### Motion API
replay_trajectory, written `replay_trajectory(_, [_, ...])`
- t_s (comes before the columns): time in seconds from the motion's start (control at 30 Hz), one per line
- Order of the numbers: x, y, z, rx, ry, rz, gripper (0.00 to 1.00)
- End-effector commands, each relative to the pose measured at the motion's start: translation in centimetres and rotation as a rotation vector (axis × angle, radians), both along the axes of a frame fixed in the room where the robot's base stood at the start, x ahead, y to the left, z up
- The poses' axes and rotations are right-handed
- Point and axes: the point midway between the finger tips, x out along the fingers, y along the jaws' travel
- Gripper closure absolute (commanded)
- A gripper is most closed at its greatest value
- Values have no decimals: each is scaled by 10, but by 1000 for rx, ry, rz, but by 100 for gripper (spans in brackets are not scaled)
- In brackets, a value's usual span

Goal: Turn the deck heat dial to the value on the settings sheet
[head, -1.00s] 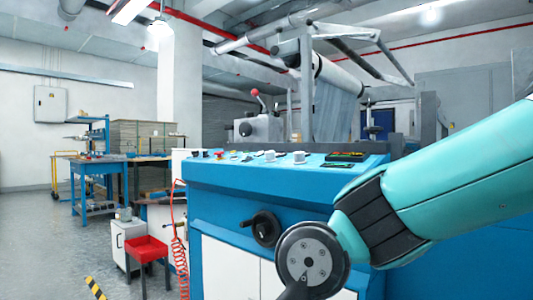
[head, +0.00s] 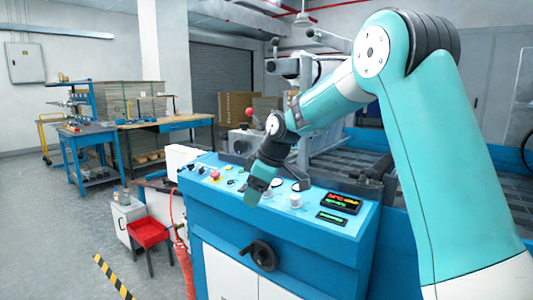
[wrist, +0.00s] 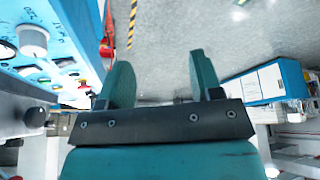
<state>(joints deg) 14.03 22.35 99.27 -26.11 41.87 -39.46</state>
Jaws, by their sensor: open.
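A blue control panel (head: 315,225) carries white dials. One white dial (head: 295,200) sits left of the displays, and a paler one lies partly behind my gripper. I cannot read which is the deck heat dial. My gripper (head: 252,198) hangs over the panel's front part, left of the white dial, pointing down, and holds nothing. In the wrist view my gripper (wrist: 162,75) shows its two fingers spread, with only floor between them. A white dial (wrist: 33,40) is at the upper left there, outside the fingers. I cannot make out a settings sheet.
Two lit displays (head: 342,203) are at the panel's right; their digits are too small to read. A red button (head: 214,175) is on the left. A black handwheel (head: 263,255) juts from the front. A red stool (head: 149,232) and a blue workbench (head: 88,150) stand left.

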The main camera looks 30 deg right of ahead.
Motion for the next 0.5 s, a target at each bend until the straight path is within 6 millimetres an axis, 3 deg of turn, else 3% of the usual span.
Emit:
replay_trajectory(0.03, [15,-23,36,-14,-15,-2,41])
replay_trajectory(0.2, [51,-89,74,-68,-70,22,41])
replay_trajectory(0.33, [64,-125,88,-100,-97,35,41])
replay_trajectory(0.5, [72,-147,91,-121,-112,44,41])
